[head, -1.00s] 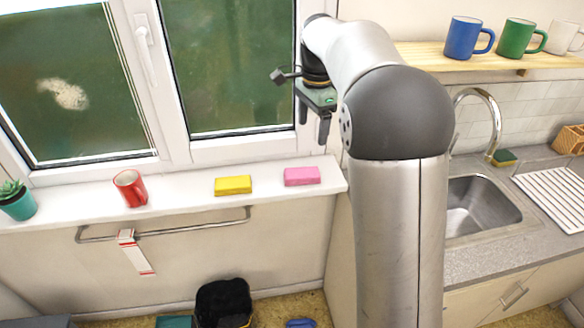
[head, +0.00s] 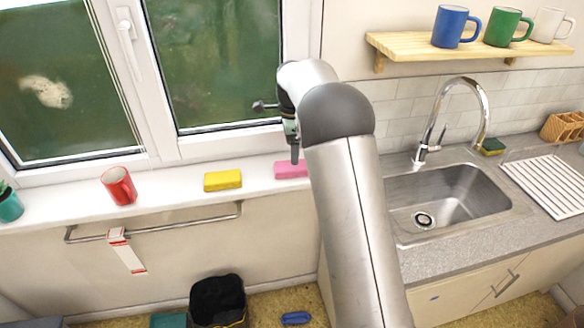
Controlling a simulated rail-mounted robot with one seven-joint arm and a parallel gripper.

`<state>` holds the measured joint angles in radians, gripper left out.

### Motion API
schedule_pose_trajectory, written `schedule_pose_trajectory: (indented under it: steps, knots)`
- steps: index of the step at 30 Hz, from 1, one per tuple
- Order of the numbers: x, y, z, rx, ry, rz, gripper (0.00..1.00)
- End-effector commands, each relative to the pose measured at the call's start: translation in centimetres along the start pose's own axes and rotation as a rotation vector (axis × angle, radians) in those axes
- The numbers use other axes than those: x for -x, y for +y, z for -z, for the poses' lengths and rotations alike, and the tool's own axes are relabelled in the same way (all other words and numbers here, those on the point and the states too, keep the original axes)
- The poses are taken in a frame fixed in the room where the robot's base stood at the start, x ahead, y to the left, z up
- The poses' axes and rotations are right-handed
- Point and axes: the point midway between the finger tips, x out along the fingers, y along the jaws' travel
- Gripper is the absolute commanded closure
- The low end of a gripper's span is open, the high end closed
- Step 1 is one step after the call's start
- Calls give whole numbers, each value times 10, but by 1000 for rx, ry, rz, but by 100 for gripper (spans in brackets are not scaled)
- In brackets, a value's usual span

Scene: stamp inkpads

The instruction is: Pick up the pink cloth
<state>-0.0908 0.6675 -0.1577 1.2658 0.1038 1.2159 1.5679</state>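The pink cloth (head: 290,172) looks like a small folded block. It lies on the right end of the white windowsill, partly hidden on its right by my arm. My gripper (head: 294,158) points down at the cloth, its fingertips overlapping the cloth's upper edge in the head view. The fingers are seen nearly edge-on, so I cannot tell whether they touch the cloth or how far apart they are.
A yellow block (head: 222,181) and a red mug (head: 119,186) share the windowsill (head: 165,196) to the left. The window stands behind. A sink (head: 450,200) with a tall faucet (head: 480,110) lies right of my arm. Mugs stand on a shelf (head: 400,44) above.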

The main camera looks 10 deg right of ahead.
Motion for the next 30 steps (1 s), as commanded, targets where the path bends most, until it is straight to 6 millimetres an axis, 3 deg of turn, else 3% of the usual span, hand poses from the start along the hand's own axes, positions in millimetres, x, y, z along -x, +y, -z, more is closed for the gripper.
schedule_pose_trajectory:
  steps: [5,15,22,23,28,30]
  knots:
    - [-11,2,0,0,0,-2,23]
    - [-54,5,-1,0,0,-2,23]
    - [-56,5,-1,0,0,0,23]
    - [-56,5,-1,0,0,0,26]
    - [-56,5,-1,0,0,0,71]
    - [-56,5,-1,0,0,0,71]
